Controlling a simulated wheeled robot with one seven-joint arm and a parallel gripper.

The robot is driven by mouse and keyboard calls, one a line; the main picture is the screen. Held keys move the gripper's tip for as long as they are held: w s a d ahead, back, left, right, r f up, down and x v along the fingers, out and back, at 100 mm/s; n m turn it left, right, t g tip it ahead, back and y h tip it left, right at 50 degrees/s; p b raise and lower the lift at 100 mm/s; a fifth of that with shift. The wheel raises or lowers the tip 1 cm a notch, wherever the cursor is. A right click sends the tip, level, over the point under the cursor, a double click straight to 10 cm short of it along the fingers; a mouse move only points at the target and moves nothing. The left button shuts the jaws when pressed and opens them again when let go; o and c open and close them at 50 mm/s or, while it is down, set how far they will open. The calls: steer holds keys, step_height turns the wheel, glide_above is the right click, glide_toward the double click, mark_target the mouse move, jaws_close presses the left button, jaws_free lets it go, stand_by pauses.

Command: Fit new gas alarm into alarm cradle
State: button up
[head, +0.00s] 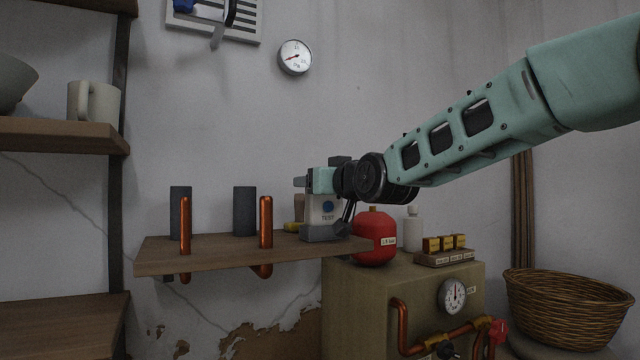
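A pale alarm (325,215) with a blue round button and the word TEST faces me near the right end of the wooden shelf. Its lower end is at a dark grey cradle (322,234) on the shelf; I cannot tell whether it is fully seated. My gripper (318,184) reaches in from the right and is at the alarm's upper part, overlapping it in the picture. The fingers are small and partly hidden, so I cannot tell whether they grip the alarm or are apart from it.
Copper pipes (265,222) and dark upright blocks (244,211) stand along the shelf (205,258). A red rounded vessel (374,238), a white bottle (413,229) and yellow blocks (444,243) are on the cabinet (360,290) at right. A wicker basket (567,308) stands farther right.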

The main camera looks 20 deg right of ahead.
stand_by(0.4)
steer(key=o, duration=1.6)
steer(key=shift+c, duration=0.2)
steer(key=shift+s+f, duration=0.1)
steer(key=shift+s, duration=0.05)
steer(key=shift+s+d+b, duration=0.1)
steer(key=shift+s+b, duration=0.4)
steer(key=shift+b, duration=0.05)
steer(key=shift+s+d+b, duration=0.25)
steer(key=shift+s+b, duration=0.5)
steer(key=shift+s, duration=0.45)
steer(key=shift+s+d+b, duration=0.2)
steer(key=shift+s+b, duration=0.5)
steer(key=shift+s, duration=0.45)
